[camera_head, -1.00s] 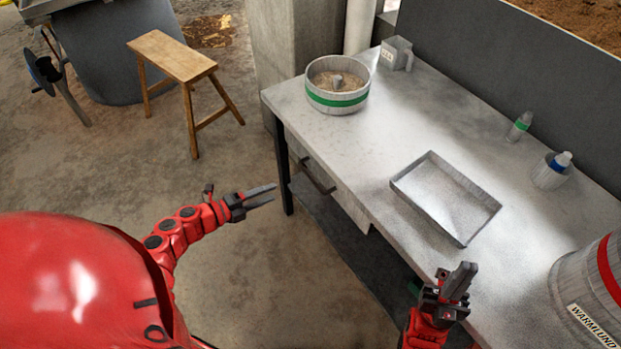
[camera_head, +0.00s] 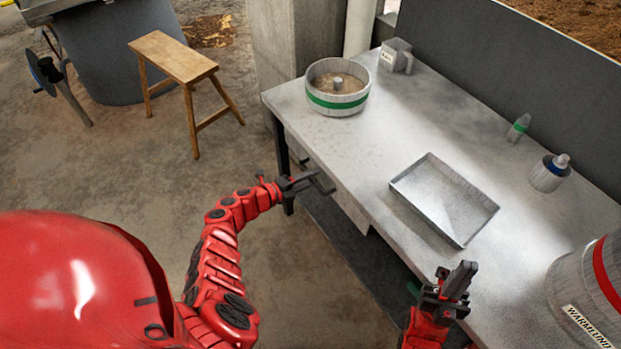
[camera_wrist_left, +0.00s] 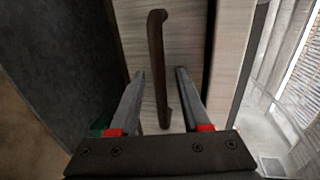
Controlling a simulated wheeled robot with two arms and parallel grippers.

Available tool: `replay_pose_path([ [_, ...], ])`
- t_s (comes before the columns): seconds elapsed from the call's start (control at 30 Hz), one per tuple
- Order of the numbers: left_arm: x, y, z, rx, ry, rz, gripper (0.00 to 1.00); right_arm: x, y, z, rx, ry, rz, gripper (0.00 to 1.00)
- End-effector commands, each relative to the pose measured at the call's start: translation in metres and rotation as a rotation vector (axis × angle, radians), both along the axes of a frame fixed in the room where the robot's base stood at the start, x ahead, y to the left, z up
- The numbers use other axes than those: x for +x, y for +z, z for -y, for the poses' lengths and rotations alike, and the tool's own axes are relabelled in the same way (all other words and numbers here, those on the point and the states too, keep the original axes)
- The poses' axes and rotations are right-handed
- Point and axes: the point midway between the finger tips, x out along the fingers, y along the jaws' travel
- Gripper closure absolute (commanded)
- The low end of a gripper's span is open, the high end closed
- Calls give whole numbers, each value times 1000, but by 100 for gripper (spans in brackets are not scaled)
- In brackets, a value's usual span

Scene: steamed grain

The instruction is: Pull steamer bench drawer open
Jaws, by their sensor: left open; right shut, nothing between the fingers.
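The steamer bench (camera_head: 400,110) has a pale drawer (camera_head: 350,208) under its top at the left end. The drawer looks shut. Its dark bar handle (camera_wrist_left: 156,55) stands out from the drawer front (camera_wrist_left: 185,45) in the left wrist view. My left gripper (camera_head: 312,178) is open at the handle. In the left wrist view its two fingers (camera_wrist_left: 160,80) lie on either side of the handle's lower part, with gaps showing on both sides. In the head view the gripper hides part of the handle. My right gripper (camera_head: 457,283) is shut and empty by the bench's front edge.
On the bench top stand a green-banded tub of grain (camera_head: 337,102), a metal jug (camera_head: 397,55), a shallow tray (camera_head: 470,215), two small bottles and a red-banded tub (camera_head: 580,285). A wooden stool (camera_head: 172,58) stands on the floor at left. Floor before the drawer is clear.

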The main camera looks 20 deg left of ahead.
Motion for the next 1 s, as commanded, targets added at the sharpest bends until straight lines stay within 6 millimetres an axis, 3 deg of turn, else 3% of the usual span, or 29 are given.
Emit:
replay_pose_path([
  [0.17, 0, 0, 0, 0, -1, 0, 56, 0, 0, 0, 0, 0, 0, 100],
  [0.4, 0, 0, 0, 0, -1, 0, 100, 0, 0, 0, 0, 0, 0, 100],
  [1.0, -1, 0, 0, 0, -1, 0, 100, 0, 0, 0, 0, 0, 0, 100],
])
